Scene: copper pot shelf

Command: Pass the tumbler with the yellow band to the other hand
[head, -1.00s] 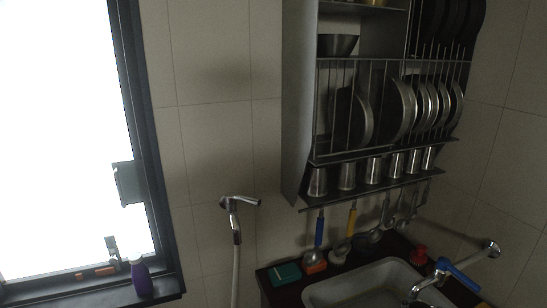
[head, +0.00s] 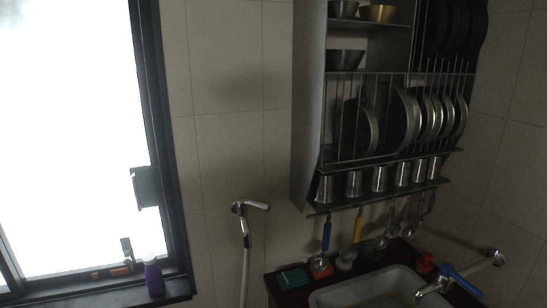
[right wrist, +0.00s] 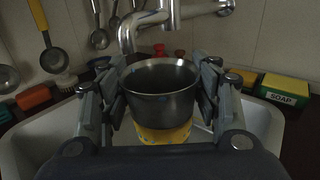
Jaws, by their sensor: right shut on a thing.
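The tumbler with the yellow band (right wrist: 160,92) is a dark metal cup, seen in the right wrist view. It is upright, and its open rim faces up toward the camera. The yellow band (right wrist: 163,134) wraps its lower part. My right gripper (right wrist: 162,100) is shut on it, with fingers on its left and right sides. The tumbler is over the sink. Neither gripper shows in the head view, and my left gripper is in no view.
A wall rack (head: 306,120) holds plates, bowls and several metal tumblers above hanging ladles. In the right wrist view, a tap spout (right wrist: 128,32) is just behind the tumbler, and a soap box (right wrist: 284,89) stands right.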

